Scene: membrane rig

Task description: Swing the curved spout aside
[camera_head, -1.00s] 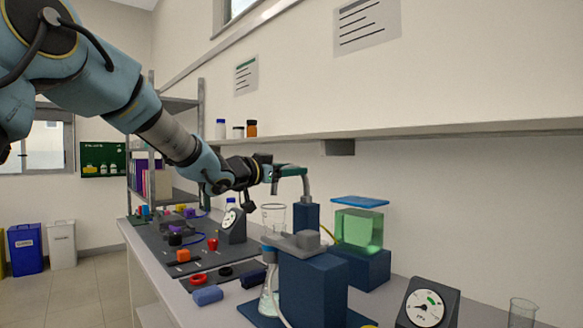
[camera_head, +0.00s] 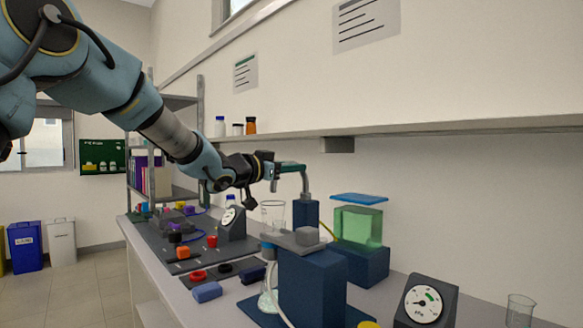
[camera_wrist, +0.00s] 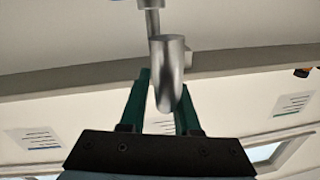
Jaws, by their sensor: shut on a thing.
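The curved grey metal spout (camera_head: 305,182) rises from the top of a dark blue block (camera_head: 306,213) and bends over at the top toward the left. Its short downturned end shows left of the post, above a clear glass beaker (camera_head: 272,214). My gripper (camera_head: 287,166) reaches in from the left at the height of the bend, its green fingers along the spout's upper arm. In the wrist view, the fingers (camera_wrist: 165,85) are shut on the spout (camera_wrist: 168,65), whose rounded metal tube lies between them. The fingers hide part of the spout's arm.
A blue-lidded green tank (camera_head: 358,225) stands right of the spout, and a grey-topped blue rig block (camera_head: 312,290) stands in front. A long wall shelf (camera_head: 430,131) runs above. A gauge (camera_head: 424,303) sits at the front right.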

